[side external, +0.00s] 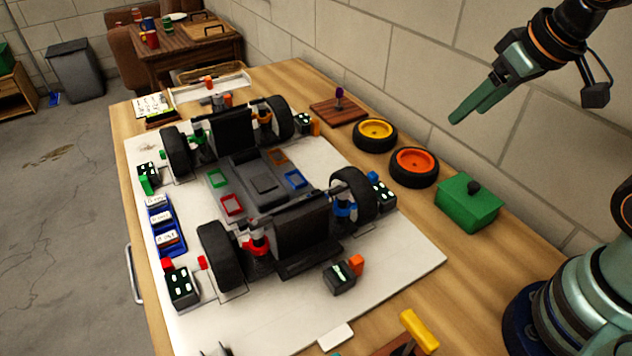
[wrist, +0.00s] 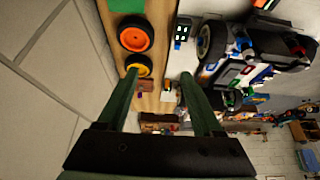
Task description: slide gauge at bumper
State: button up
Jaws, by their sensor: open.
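The racecar (side external: 262,185) stands on a white board on the workbench, with four black wheels and two upright dark plates. It also shows at the right of the wrist view (wrist: 245,68). A low dark bumper-like plate (side external: 303,262) is at its near end. A black block with white marks and an orange knob (side external: 340,278) sits on the board near it. I cannot tell which is the gauge. My gripper (side external: 470,113) is open and empty, high above the bench's right side, apart from everything; its fingers frame the wrist view (wrist: 160,78).
Yellow-hubbed (side external: 375,134) and orange-hubbed (side external: 414,166) wheels and a green box (side external: 468,203) line the bench's right side. A yellow-handled tool (side external: 420,331) lies at the near edge. A block wall (side external: 480,60) rises close behind my gripper.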

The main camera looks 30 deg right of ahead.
jog(key=c, duration=0.3)
jog(key=shift+w+a, duration=0.1)
jog(key=shift+a, duration=0.1)
jog(key=shift+c, duration=1.1)
jog(key=n+g, duration=0.6)
jog(key=n, duration=1.2)
send_over(357, 259)
notch_tip(357, 259, down, 12)
jog(key=r, duration=0.1)
notch_tip(357, 259, down, 12)
jog(key=shift+r, duration=0.1)
grip_shut()
